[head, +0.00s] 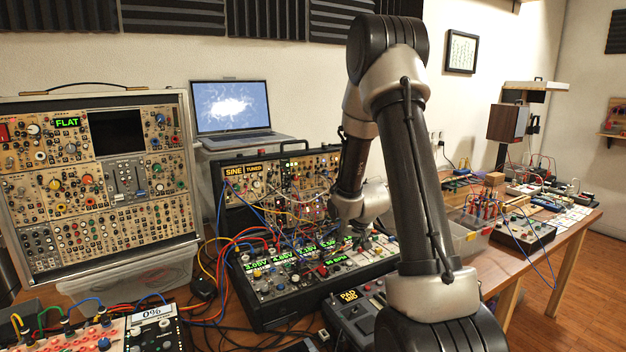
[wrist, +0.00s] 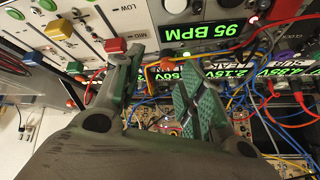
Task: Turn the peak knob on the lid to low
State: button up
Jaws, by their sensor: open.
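My gripper (wrist: 158,72) is open in the wrist view, its two green-padded fingers apart with nothing between them. In the head view my gripper (head: 352,232) is over the lower panel of the middle synth case (head: 290,310), partly hidden by my arm. That case has a raised upper panel (head: 232,212) with a SINE TUNED display. A tall upright panel (head: 110,220) with a FLAT display (head: 67,122) and many knobs stands at the left. I cannot tell which of these is the lid, and no peak label is readable. LOW and MID labels show on a white module (wrist: 120,15) in the wrist view.
Patch cables (wrist: 262,75) cross the panel close to my fingers. A 95 BPM display (wrist: 193,33) is just beyond them. A laptop (head: 232,108) stands behind the middle case. A keypad box (head: 355,308) sits at its front right. Cables (head: 225,250) fill the gap between the cases.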

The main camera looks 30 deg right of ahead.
jog(key=w, duration=0.1)
jog(key=w+t, duration=0.1)
jog(key=w, duration=0.1)
jog(key=w+t, duration=0.1)
jog(key=w, duration=0.1)
jog(key=shift+d+m, duration=0.3)
jog(key=w+r+t, duration=0.1)
jog(key=w, duration=0.1)
jog(key=w+r+t, duration=0.1)
jog(key=t, duration=0.1)
jog(key=shift+w+a+r+m, duration=0.15)
jog(key=shift+w+m, duration=0.15)
jog(key=shift+w, duration=0.1)
jog(key=w+r+t, duration=0.3)
jog(key=r, duration=0.2)
jog(key=m+t+y, duration=0.1)
jog(key=m+t, duration=0.1)
jog(key=t, duration=0.1)
send_near(311, 176)
jog(key=w, duration=0.8)
jog(key=shift+w+d+f, duration=0.15)
jog(key=shift+w+d, duration=0.05)
jog(key=shift+w, duration=0.05)
grip_shut()
